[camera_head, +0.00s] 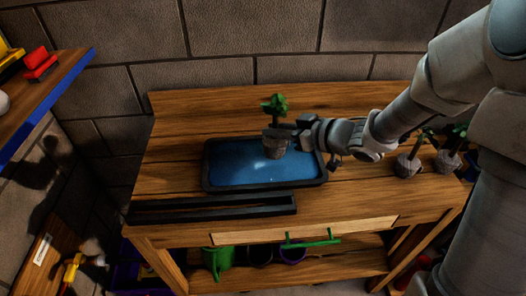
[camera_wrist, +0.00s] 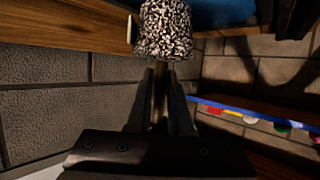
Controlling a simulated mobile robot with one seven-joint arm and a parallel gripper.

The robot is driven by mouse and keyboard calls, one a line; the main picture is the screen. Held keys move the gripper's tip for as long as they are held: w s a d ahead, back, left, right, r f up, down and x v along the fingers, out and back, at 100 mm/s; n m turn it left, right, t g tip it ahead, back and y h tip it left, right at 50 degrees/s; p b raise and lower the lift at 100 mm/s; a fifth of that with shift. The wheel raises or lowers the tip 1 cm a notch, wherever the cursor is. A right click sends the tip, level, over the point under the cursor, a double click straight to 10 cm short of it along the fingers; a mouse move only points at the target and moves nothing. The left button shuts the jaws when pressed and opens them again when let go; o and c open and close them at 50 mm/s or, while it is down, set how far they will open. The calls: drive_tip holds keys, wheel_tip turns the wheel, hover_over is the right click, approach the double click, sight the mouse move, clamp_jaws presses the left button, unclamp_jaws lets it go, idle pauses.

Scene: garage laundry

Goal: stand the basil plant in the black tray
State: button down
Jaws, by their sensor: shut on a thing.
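My gripper (camera_head: 290,132) is shut on a small potted plant, which I take to be the basil plant. Its green leaves (camera_head: 274,104) stand above the fingers and its grey pot (camera_head: 274,149) hangs below, roughly upright. In the wrist view the fingers (camera_wrist: 160,82) close around the stem, and the speckled pot (camera_wrist: 165,32) is at the top. The pot is over a black-rimmed tray (camera_head: 205,175) with a blue, shiny inside; I cannot tell if it touches it. A long, narrow black tray (camera_head: 210,208) lies in front, apparently empty.
Two other potted plants (camera_head: 408,166) (camera_head: 446,163) stand at the right of the wooden bench (camera_head: 175,125), near my arm. A stone wall is behind. A blue-edged shelf (camera_head: 50,105) is at the left. A green watering can (camera_head: 218,260) and pots sit below.

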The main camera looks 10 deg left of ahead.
drive_tip(key=shift+w+a+f+b, duration=0.1)
drive_tip(key=shift+a+f+b, duration=0.4)
drive_tip(key=shift+f, duration=0.45)
drive_tip(key=shift+w+a+f+b, duration=0.15)
drive_tip(key=shift+a+f+b, duration=0.35)
drive_tip(key=shift+f, duration=0.5)
drive_tip(key=shift+w+a+f+b, duration=0.1)
drive_tip(key=shift+a+f+b, duration=0.35)
drive_tip(key=shift+f, duration=0.5)
drive_tip(key=shift+a+f, duration=0.1)
drive_tip(key=c, duration=0.8)
unclamp_jaws()
drive_tip(key=shift+c, duration=0.2)
